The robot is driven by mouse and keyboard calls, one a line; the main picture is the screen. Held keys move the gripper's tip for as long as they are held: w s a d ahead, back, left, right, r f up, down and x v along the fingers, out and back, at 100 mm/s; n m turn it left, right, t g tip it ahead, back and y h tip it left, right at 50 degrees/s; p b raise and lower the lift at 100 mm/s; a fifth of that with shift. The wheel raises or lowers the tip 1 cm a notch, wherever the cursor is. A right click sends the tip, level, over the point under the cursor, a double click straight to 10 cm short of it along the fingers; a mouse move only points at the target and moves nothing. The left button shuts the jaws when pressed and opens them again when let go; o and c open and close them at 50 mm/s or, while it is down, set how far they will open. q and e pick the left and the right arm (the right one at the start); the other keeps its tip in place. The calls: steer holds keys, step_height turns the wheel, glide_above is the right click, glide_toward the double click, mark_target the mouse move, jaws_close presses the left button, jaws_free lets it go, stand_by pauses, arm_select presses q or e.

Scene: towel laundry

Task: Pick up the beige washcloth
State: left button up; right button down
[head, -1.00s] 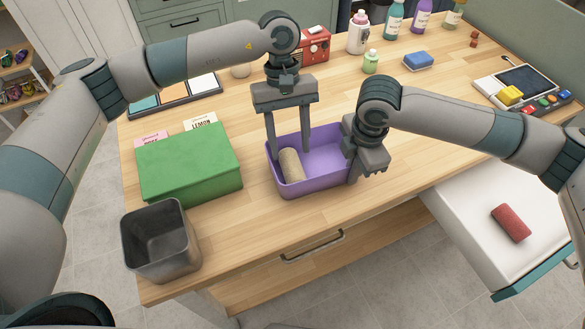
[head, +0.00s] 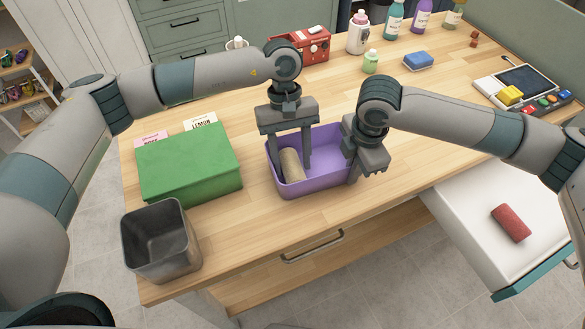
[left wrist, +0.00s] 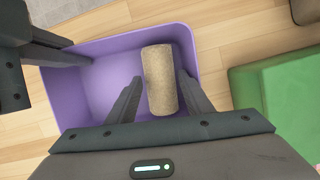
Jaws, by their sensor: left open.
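The beige washcloth (head: 291,165) is a short roll lying inside the purple bin (head: 318,184), toward its left end. My left gripper (head: 292,172) points down into the bin, open, with one finger on each side of the washcloth; a narrow gap seems to show beside it. The left wrist view shows the washcloth (left wrist: 160,78) between the two fingers (left wrist: 160,88), nearer the right one. My right gripper (head: 363,178) is at the bin's right wall, with its jaws apparently on either side of the rim. Whether they clamp it is not clear.
A green box (head: 190,165) and a dark open container (head: 160,240) stand left of the bin. A blue sponge (head: 418,60) and bottles (head: 394,20) are at the back. A red item (head: 511,222) lies in an open drawer (head: 475,215). The front tabletop is clear.

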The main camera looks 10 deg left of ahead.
arm_select(q)
steer(key=shift+f, duration=0.25)
stand_by(0.6)
steer(key=c, duration=0.7)
